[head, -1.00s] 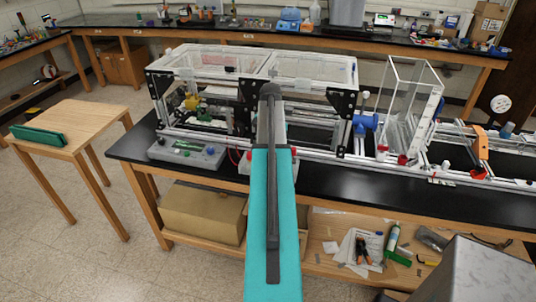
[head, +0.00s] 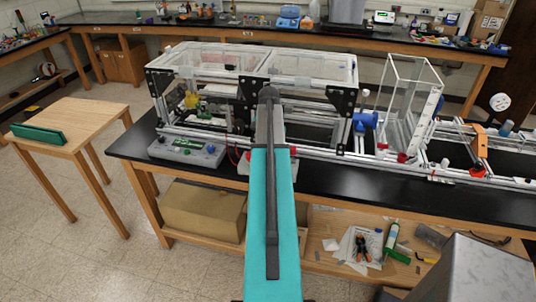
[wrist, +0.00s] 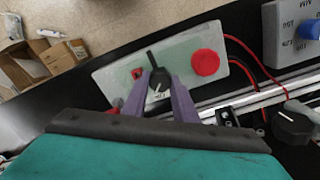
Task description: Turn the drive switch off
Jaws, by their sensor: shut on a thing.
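The drive switch (wrist: 160,77) is a black rotary knob with a raised pointer on a pale box (wrist: 120,75) in the wrist view. A small red lamp or rocker sits left of the knob and a round red button (wrist: 206,62) sits right of it. My gripper (wrist: 161,84) has its two purple fingers on either side of the knob, shut on it. The pointer stands roughly upright in the picture, tilted slightly left. In the head view my teal arm hides the gripper and most of the pale box; only its edge (head: 243,168) shows.
A grey control box (head: 187,151) stands left on the black bench. A clear-covered extrusion frame (head: 345,120) rises just behind my arm. In the wrist view a grey box with a blue knob (wrist: 313,28), red wires and another black knob (wrist: 292,127) lie to the right.

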